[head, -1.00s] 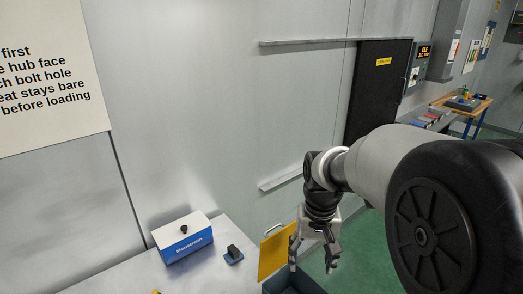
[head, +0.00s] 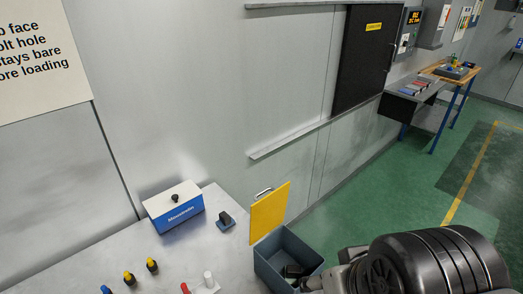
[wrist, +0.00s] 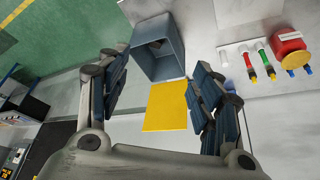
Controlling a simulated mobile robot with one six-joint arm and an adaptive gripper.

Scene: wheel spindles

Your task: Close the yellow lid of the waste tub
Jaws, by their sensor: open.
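The waste tub (head: 268,268) is a blue-grey open box at the bottom middle of the head view. Its yellow lid (head: 269,213) stands raised at the tub's back edge, with a grey handle on its top edge. In the wrist view the open tub (wrist: 172,66) shows between my fingers, with the yellow lid (wrist: 166,107) swung out from its rim. My gripper (wrist: 160,62) is open and empty there, one finger on each side. In the head view my gripper (head: 294,272) is partly hidden and overlaps the tub's right part; I cannot tell whether it touches it.
A blue-and-white box (head: 174,207) and a small dark block (head: 226,220) stand on the grey bench (head: 205,252) left of the tub. Several coloured spindle-like pieces lie at the front. A wall ledge (head: 290,138) runs behind. Green floor is free at right.

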